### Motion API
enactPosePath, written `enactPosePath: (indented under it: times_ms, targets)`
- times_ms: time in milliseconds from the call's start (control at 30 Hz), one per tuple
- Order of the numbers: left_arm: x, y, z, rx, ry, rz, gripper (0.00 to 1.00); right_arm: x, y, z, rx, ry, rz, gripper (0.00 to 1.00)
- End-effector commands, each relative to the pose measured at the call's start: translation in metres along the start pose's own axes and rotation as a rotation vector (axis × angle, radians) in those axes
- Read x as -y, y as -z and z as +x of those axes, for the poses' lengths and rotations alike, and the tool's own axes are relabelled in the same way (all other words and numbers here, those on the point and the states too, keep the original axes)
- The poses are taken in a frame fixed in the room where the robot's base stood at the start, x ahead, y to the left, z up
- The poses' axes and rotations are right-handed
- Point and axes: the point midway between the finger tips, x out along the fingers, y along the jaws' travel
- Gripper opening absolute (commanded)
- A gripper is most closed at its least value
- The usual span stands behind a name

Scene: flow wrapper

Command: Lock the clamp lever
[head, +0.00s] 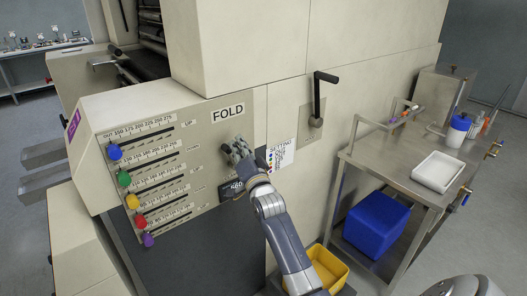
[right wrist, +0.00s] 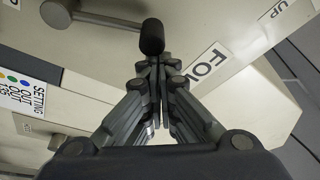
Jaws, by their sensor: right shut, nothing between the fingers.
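A lever with a metal arm and a black knob (right wrist: 152,37) shows in the right wrist view, with its round pivot (right wrist: 55,14) at the upper left. My right gripper (head: 237,150) is in front of the panel under the FOLD label (head: 228,113) in the head view. In the right wrist view its fingers (right wrist: 158,65) are shut with nothing between them, the tips close to the knob; I cannot tell if they touch it. In the head view the gripper hides part of the panel there. My left gripper is not in view.
Coloured slider knobs (head: 132,202) line the panel to the left. A black-handled crank (head: 318,98) stands out from the wall at the right. A steel cart (head: 385,165) carries a white tray (head: 438,171), with a blue bin (head: 377,225) below. A yellow bin (head: 328,270) is low by the machine.

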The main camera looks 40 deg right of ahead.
Motion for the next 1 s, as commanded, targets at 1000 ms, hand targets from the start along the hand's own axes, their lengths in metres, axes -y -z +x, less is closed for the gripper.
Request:
enactPosePath:
  times_ms: [1000]
  targets:
    - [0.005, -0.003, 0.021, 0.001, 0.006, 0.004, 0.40, 0.014, -0.037, -0.013, 0.005, 0.124, -0.363, 0.00]
